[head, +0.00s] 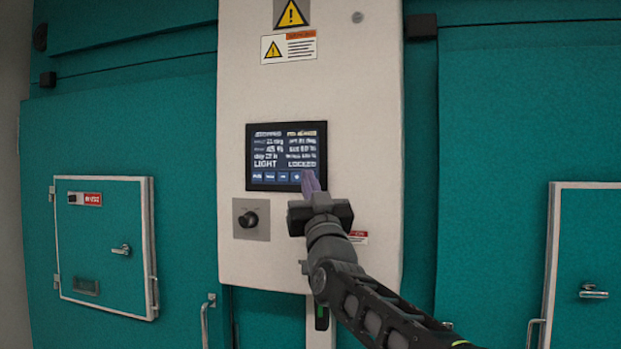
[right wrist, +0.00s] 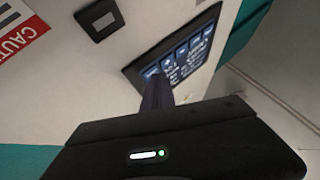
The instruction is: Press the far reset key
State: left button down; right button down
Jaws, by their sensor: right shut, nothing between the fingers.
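The dark display (head: 287,157) is on the white control panel, with lines of text and a row of small blue keys (head: 276,177) along its bottom edge. The key labels are too small to read, so I cannot tell which is the reset key. My right gripper (head: 309,181) is shut and empty, its fingertips at the display's lower right corner and covering part of it. In the right wrist view the closed fingers (right wrist: 157,88) overlap the near end of the key row (right wrist: 180,53); I cannot tell whether they touch. My left gripper is out of view.
A black knob (head: 248,219) on a grey plate is below the display. The white panel (head: 350,80) stands between teal chamber walls. A small teal door (head: 100,235) is at left, another (head: 590,250) at right. A caution label (right wrist: 22,32) shows in the right wrist view.

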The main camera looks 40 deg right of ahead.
jog(key=shift+s+a+b, duration=0.45)
jog(key=shift+a+b, duration=0.1)
jog(key=shift+a, duration=0.05)
jog(key=s+a+b, duration=0.1)
jog(key=a, duration=0.1)
jog(key=s+a+b, duration=0.1)
jog(key=a, duration=0.1)
jog(key=shift+s, duration=0.4)
dwell(0.7)
